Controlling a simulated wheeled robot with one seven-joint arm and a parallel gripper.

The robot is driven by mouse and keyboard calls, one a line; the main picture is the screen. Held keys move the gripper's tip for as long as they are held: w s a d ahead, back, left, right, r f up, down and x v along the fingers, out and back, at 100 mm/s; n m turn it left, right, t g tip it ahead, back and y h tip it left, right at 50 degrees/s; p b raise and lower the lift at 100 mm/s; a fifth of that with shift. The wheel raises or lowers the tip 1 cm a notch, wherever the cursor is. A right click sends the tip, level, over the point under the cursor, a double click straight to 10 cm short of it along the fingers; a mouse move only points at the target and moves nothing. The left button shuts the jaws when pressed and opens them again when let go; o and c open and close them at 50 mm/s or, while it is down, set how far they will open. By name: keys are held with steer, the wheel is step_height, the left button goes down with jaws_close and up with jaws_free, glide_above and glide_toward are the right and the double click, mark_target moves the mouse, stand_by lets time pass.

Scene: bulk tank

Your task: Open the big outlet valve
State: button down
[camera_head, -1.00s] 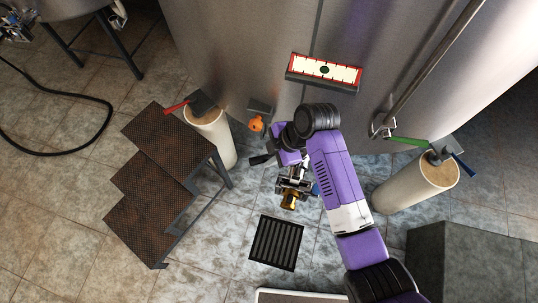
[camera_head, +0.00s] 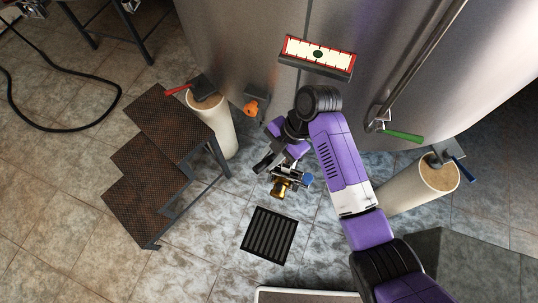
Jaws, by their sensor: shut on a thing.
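The outlet valve (camera_head: 283,181) sits low at the front of the steel tank, above the floor drain. It has a metal body and a brass-coloured end. A blue part (camera_head: 307,179) shows at its right side. My gripper (camera_head: 266,162) is beside the valve's upper left, with its black fingers pointing down and left. It is shut on what seems to be the valve's handle. The handle itself is mostly hidden by the fingers and my purple wrist, so its angle cannot be told.
Dark steps (camera_head: 160,165) stand left. A dark block (camera_head: 470,265) is at lower right. The floor around the drain (camera_head: 269,235) is clear.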

steer(key=c, duration=1.2)
jaws_free()
steer(key=v, duration=0.8)
steer(key=shift+b, duration=0.4)
steer(key=shift+f, duration=0.15)
